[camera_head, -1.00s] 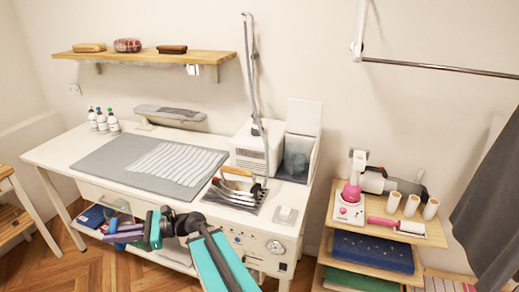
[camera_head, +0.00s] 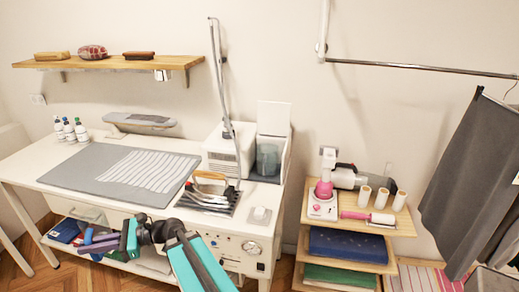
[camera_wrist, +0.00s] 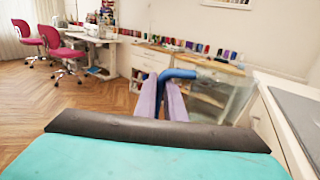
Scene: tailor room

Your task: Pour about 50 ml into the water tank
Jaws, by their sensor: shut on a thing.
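My gripper (camera_head: 100,243) is at the lower left of the head view, in front of the white table. Its purple fingers (camera_wrist: 162,98) are shut on the blue handle (camera_wrist: 180,74) of a clear jug (camera_wrist: 226,96), seen in the wrist view. The jug is see-through, and I cannot tell its water level. In the head view the jug is hard to make out. The water tank, apparently the clear container (camera_head: 268,160) in a white housing with a raised lid (camera_head: 273,118), stands at the table's back right. My gripper is well left of and below it.
A wooden shelf unit (camera_head: 381,228) stands right, beside hanging dark cloth (camera_head: 462,185).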

